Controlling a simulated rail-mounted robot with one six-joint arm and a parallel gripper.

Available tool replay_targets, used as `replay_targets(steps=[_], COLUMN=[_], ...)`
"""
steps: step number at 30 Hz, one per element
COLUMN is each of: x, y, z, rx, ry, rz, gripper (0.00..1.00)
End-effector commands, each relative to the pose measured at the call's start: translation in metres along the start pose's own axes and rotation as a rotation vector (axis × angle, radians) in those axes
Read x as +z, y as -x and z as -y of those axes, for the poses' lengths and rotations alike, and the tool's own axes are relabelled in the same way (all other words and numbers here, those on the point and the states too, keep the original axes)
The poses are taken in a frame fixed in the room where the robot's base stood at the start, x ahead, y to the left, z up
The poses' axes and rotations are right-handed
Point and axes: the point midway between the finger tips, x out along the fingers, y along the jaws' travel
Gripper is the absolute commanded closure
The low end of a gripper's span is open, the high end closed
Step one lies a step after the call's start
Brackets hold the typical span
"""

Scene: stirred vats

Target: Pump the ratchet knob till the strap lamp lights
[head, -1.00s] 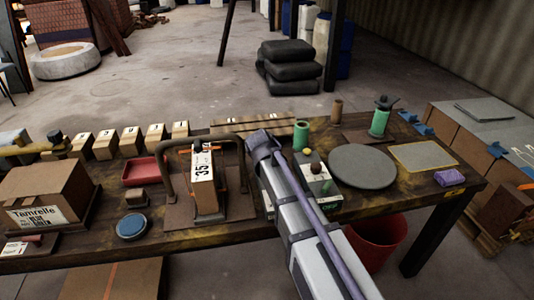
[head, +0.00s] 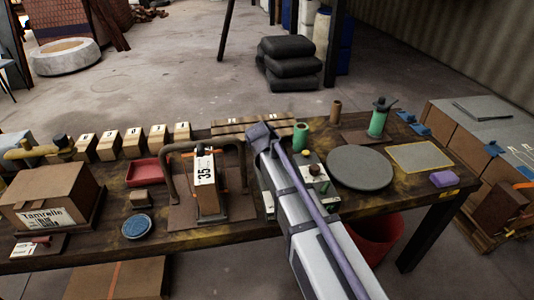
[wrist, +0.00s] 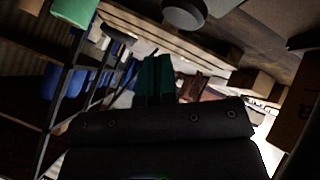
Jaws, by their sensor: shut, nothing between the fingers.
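I cannot tell for sure which part is the ratchet knob or the strap lamp. A pale block marked 35 (head: 205,176) stands upright under a dark bent-pipe frame (head: 244,165), with a small dark piece on its top. A small panel (head: 322,190) with a yellow and a reddish button-like part stands right of it, partly hidden by my arm. My gripper (wrist: 155,68) shows in the wrist view with its teal fingers together and nothing visible between them. In the head view, my arm hides its fingers, so its distance from the block or panel is unclear.
A labelled carton (head: 48,195), a red tray (head: 146,171) and a blue round disc (head: 137,227) lie left of the block. A grey round plate (head: 360,167), green cylinders (head: 378,120) and a purple block (head: 444,179) are to the right. Numbered blocks line the back.

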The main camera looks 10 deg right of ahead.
Motion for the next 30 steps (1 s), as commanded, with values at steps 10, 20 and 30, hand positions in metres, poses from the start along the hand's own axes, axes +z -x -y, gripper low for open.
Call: replay_targets(steps=[10,20,30], x=[-0.020,-0.019,-0.019], y=[0.027,0.026,0.026], z=[-0.020,-0.019,-0.019], rx=[0.000,0.000,0.000], ry=[0.000,0.000,0.000], rz=[0.000,0.000,0.000], gripper=[1.00,1.00,1.00])
